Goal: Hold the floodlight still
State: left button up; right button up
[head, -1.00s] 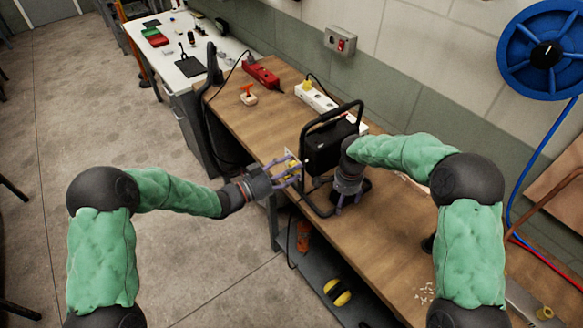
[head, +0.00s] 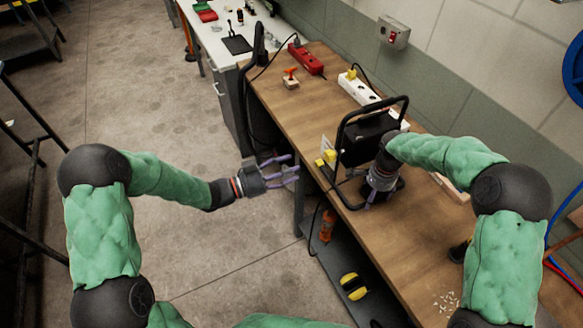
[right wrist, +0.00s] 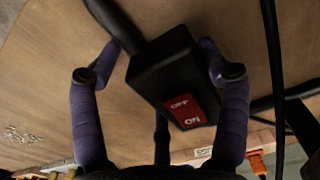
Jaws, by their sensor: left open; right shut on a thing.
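The floodlight (head: 365,145), black with a tubular frame, stands on the wooden bench. My right gripper (head: 372,196) is low against its near right side. In the right wrist view, my right gripper's purple fingers (right wrist: 160,95) are shut on either side of a black switch box (right wrist: 165,75) with a red OFF/ON rocker. I cannot tell how the box joins the floodlight. My left gripper (head: 294,170) is open and empty, off the bench's left edge and apart from the floodlight. Small yellow pieces (head: 328,158) sit by the floodlight's left side.
A white power strip (head: 358,88), a red one (head: 306,58) and an orange-handled item (head: 291,78) lie farther back on the bench. Yellow-black ear defenders (head: 353,287) and an orange item (head: 327,225) are on the lower shelf. Open floor lies left of the bench.

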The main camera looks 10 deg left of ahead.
jog(key=shift+s+f, duration=0.1)
jog(key=o, duration=1.7)
